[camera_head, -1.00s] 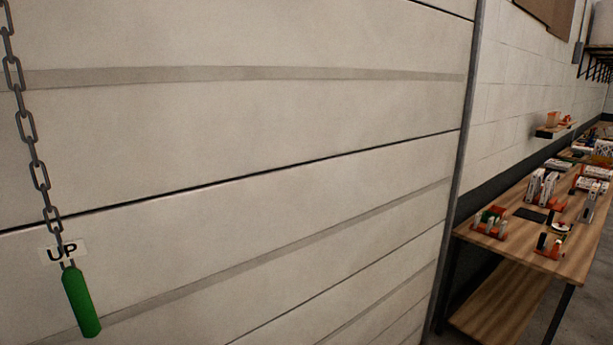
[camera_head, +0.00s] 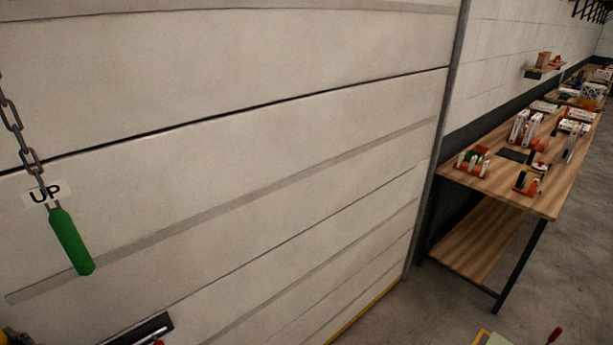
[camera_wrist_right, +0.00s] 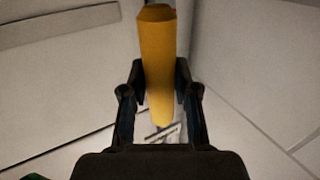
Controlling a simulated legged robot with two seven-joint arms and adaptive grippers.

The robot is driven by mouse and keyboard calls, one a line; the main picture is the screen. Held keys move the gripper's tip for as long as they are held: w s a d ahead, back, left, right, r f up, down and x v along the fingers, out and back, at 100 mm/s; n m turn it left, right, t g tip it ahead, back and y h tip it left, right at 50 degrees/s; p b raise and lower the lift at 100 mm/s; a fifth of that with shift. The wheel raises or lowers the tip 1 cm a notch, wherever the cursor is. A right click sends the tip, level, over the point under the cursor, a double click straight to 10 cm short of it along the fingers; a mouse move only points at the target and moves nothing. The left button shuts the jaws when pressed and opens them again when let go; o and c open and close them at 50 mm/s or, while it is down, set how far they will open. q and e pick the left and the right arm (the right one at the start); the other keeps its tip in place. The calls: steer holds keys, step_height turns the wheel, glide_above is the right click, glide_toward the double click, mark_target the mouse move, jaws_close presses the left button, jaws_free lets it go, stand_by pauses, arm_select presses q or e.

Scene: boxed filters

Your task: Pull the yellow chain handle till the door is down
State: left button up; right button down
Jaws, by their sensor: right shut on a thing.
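The yellow chain handle (camera_wrist_right: 158,70) stands nearly upright in the right wrist view. My right gripper (camera_wrist_right: 160,85) is shut on it, with a finger on each side of its lower part. The handle's chain is not visible in that view. The white panelled door (camera_head: 240,150) fills much of the head view. Its lower right edge meets a yellow strip (camera_head: 368,308) by the floor; I cannot tell whether a gap is there. A small yellow and dark patch at the head view's lower left corner is too cut off to identify. My left gripper is not in view.
A green handle (camera_head: 71,241) hangs on a dark chain (camera_head: 14,125) beside an "UP" label (camera_head: 44,192). A dark fitting (camera_head: 142,329) is low on the door. A wooden workbench (camera_head: 470,240) with several boxed items stands right.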

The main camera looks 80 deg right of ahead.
step_height(320, 180, up, 9)
steer(key=p, duration=0.9)
steer(key=shift+r, duration=0.2)
step_height(320, 180, up, 4)
steer(key=shift+r+b, duration=0.1)
steer(key=shift+b, duration=0.3)
jaws_free()
steer(key=s+a+b, duration=0.1)
steer(key=s, duration=1)
